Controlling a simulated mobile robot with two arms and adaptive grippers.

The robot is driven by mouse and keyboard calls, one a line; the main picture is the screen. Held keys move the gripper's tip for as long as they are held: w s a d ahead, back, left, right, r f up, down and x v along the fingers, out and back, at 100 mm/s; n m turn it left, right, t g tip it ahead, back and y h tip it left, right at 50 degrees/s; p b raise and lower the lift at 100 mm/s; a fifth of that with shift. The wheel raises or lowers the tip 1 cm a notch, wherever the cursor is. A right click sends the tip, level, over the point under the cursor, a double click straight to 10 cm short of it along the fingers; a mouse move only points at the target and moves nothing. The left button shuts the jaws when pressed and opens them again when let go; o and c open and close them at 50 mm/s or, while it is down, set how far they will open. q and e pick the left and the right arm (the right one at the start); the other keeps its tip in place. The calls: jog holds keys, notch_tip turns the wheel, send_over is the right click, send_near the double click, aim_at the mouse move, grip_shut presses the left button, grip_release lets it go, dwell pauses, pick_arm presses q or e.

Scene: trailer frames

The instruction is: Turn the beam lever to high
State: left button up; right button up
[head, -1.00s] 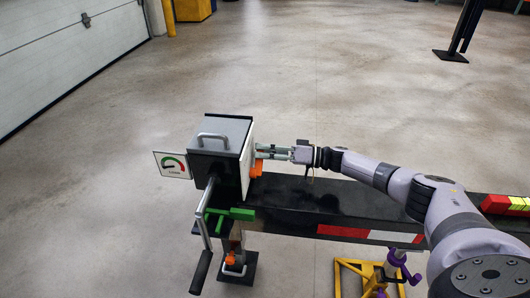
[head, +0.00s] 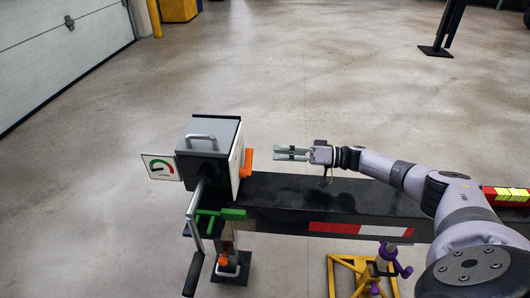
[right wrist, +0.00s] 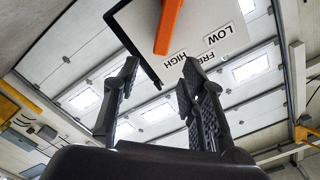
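The beam lever (head: 248,160) is an orange bar on the right-hand white face of a grey-black box (head: 211,140) in the head view. The lever (right wrist: 167,26) also shows in the right wrist view, in front of a white plate (right wrist: 140,20) with the words LOW, FREE and HIGH. Its near end appears beside the HIGH word (right wrist: 175,60). My right gripper (head: 280,153) is apart from the lever, to its right, with a visible gap. In the right wrist view its two fingers (right wrist: 158,72) are spread and empty. My left gripper is not in view.
The box stands on the left end of a black trailer beam (head: 285,195) with red and white strips. A sign with a gauge (head: 161,167) sticks out at the left. A yellow stand (head: 352,275) is below the beam. Open floor lies beyond.

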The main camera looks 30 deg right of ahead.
jog(key=shift+v, duration=1.7)
